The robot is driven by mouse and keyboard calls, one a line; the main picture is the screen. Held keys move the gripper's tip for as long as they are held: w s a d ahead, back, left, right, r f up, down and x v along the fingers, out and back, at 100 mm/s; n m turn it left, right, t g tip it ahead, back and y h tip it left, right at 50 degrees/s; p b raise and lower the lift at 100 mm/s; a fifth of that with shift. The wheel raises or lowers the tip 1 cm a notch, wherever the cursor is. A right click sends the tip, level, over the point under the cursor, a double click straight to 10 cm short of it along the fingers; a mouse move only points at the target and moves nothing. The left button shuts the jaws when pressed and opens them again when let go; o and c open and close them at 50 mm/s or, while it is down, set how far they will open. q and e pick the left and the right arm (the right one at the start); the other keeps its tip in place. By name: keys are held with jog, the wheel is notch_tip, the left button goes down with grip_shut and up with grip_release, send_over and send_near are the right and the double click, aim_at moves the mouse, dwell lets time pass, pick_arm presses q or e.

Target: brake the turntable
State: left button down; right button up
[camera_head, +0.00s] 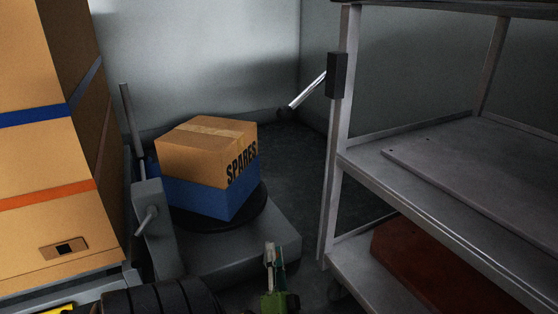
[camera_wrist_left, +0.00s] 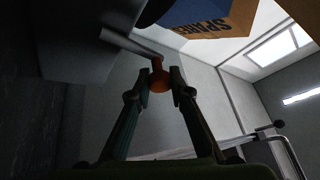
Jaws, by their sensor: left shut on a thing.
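The turntable (camera_head: 257,208) is a dark round plate on a grey base (camera_head: 270,246). Its dark edge also shows at the top of the left wrist view (camera_wrist_left: 152,12). My left gripper (camera_head: 270,250) is low in the head view, in front of the base. In the left wrist view its fingertips (camera_wrist_left: 160,76) are closed on an orange-red ball knob (camera_wrist_left: 160,84). The knob sits at the end of a grey lever (camera_wrist_left: 132,45) that comes from a grey housing. The knob is hidden in the head view. My right gripper is not in view.
A cardboard box marked SPARES (camera_head: 207,140) with a blue lower part stands on the turntable. A grey post with a short handle (camera_head: 148,218) stands left of it. Tall stacked cartons (camera_head: 40,150) fill the left. A metal shelf rack (camera_head: 450,190) stands at the right.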

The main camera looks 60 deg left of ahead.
pick_arm(q)
jog(key=shift+s, duration=0.1)
dwell(0.3)
jog(key=c, duration=1.8)
grip_release()
jog(key=shift+c, duration=0.2)
notch_tip(320, 180, up, 10)
jog(key=shift+r, duration=0.1)
